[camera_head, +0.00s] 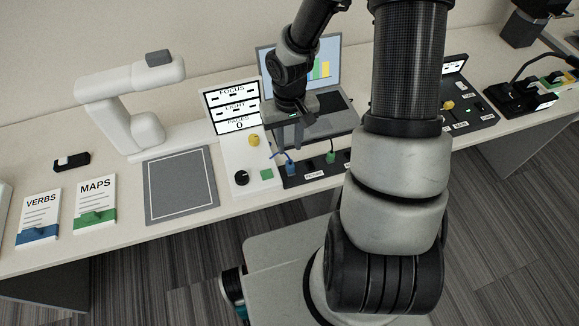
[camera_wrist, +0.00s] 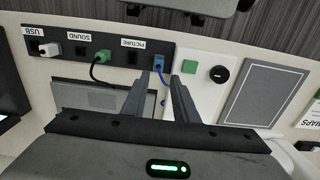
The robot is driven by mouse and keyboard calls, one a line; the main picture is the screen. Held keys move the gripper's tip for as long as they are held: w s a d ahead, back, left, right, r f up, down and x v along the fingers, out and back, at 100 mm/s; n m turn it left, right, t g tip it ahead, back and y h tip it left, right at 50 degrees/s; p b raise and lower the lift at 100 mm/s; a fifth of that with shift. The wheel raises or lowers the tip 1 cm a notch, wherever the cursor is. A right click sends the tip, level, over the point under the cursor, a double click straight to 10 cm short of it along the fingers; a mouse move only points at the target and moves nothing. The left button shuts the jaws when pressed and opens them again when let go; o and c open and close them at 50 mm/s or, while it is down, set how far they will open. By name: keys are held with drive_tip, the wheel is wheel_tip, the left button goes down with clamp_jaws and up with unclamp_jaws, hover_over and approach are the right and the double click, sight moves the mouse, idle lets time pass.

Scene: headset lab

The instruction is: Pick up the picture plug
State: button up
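The blue plug (camera_head: 291,169), which I take as the picture plug, stands on the black socket strip with its blue cable curling off. In the wrist view the blue plug (camera_wrist: 158,64) is beside the empty slot (camera_wrist: 132,57) by the PICTURE label. My gripper (camera_head: 288,138) is above it, pointing down. In the wrist view my gripper (camera_wrist: 160,76) is open, with the plug in line with the gap between the fingertips. I cannot tell whether the tips are level with the plug; nothing is visibly held.
A green plug (camera_wrist: 102,57) with a black cable and a white plug (camera_wrist: 48,49) share the strip (camera_wrist: 67,57). A white panel with a black knob (camera_head: 241,178) stands beside it. A laptop (camera_head: 335,75) is behind my gripper. A grey mat (camera_head: 180,187) lies left, clear.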

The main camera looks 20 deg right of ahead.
sight(290, 163)
wheel_tip(290, 163, down, 10)
drive_tip(key=shift+d+r+b, duration=0.15)
drive_tip(key=shift+r+b, duration=0.05)
drive_tip(key=shift+b, duration=0.3)
drive_tip(key=shift+w, duration=0.1)
clamp_jaws()
wheel_tip(290, 163, up, 10)
drive_tip(key=p, duration=0.1)
drive_tip(key=shift+r+p, duration=0.15)
drive_tip(key=shift+p, duration=0.25)
drive_tip(key=shift+d, duration=0.1)
drive_tip(key=d+p, duration=0.1)
drive_tip(key=d, duration=0.5)
drive_tip(key=shift+d+p, duration=0.2)
drive_tip(key=shift+p, duration=0.2)
